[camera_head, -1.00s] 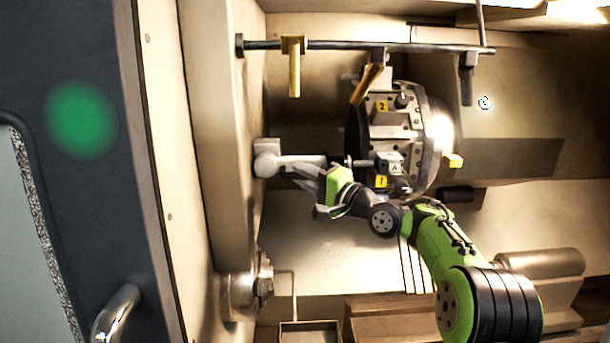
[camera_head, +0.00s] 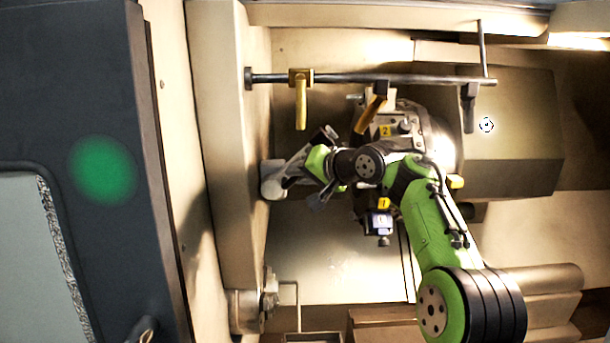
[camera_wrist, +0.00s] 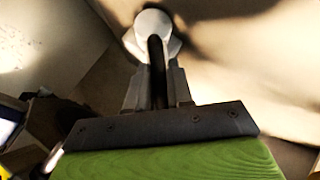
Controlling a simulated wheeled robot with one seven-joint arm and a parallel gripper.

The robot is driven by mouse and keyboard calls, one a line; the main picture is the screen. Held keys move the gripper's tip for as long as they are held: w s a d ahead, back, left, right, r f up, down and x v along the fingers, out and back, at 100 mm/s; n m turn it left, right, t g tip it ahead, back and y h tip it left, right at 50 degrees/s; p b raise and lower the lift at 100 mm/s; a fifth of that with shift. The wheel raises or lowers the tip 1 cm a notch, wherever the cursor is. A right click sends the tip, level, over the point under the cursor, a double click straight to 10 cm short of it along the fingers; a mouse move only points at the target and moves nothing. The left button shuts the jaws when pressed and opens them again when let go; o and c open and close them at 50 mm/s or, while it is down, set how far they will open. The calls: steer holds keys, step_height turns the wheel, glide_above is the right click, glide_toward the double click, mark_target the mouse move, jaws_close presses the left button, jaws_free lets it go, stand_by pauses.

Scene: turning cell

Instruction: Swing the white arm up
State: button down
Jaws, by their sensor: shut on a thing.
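The white arm (camera_head: 273,186) is mounted by its rounded hub on the cream wall left of the chuck. From the hub it slants up and to the right in the head view. In the wrist view its pale round end (camera_wrist: 152,23) lies just beyond my fingertips. My gripper (camera_head: 294,172) is at the arm and shut on it. In the wrist view a dark, shadowed bar runs between the two fingers (camera_wrist: 156,82). My gripper and its wrist cover much of the white arm's outer part in the head view.
The metal chuck (camera_head: 400,125) with yellow number tags is right of my gripper, partly behind my arm. Above runs a dark rail (camera_head: 350,78) with a yellow-handled lever (camera_head: 301,105) and other hanging handles. A dark door panel (camera_head: 75,100) fills the left.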

steer(key=shift+a+r+n+h, duration=0.4)
steer(key=shift+a+r+h, duration=0.15)
steer(key=shift+r+h, duration=0.05)
steer(key=c, duration=1.1)
jaws_free()
steer(key=shift+f+g, duration=0.1)
steer(key=shift+g, duration=0.2)
steer(key=v, duration=1.5)
steer(key=shift+s+b, duration=0.3)
steer(key=shift+b, duration=0.15)
